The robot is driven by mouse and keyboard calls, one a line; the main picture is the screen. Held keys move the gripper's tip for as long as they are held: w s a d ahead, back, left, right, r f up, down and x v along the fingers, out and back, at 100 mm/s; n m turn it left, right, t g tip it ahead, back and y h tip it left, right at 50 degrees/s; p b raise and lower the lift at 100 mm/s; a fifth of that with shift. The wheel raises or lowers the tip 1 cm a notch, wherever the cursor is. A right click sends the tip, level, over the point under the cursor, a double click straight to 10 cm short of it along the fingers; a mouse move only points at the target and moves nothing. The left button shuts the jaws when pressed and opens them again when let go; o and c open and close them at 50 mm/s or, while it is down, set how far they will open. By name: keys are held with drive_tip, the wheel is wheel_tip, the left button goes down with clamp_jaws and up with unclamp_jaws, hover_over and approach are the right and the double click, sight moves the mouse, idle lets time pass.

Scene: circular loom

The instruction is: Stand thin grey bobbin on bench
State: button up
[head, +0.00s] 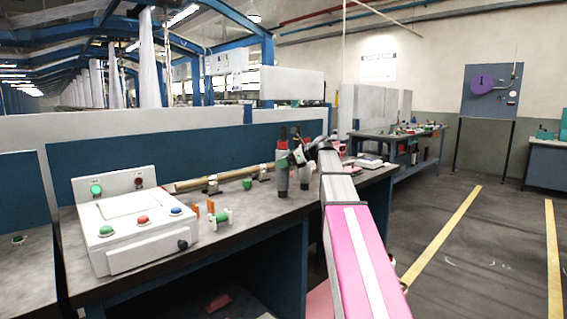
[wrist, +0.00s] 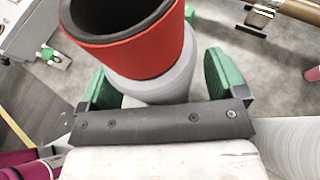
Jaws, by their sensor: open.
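Two slim grey bobbins stand upright side by side on the bench (head: 262,208) in the head view: a left one (head: 282,178) with a red band and dark top, and a right one (head: 304,178) partly behind my gripper (head: 298,157). In the wrist view, a grey bobbin (wrist: 160,86) with a red collar and dark hollow top is between the green fingers of my gripper (wrist: 158,72). The fingers are open, one on each side of it; contact is unclear. Its foot is hidden in the wrist view. It appears to be the left one.
A white control box (head: 135,225) with coloured buttons stands at the bench's left. A small green spool (head: 220,220) and orange pieces (head: 211,207) lie beside it. A wooden rod (head: 222,178) runs behind. Grey bench top in front of the bobbins is clear.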

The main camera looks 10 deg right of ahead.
drive_tip(key=v, duration=1)
drive_tip(key=shift+d, duration=0.25)
drive_tip(key=shift+s+r, duration=0.1)
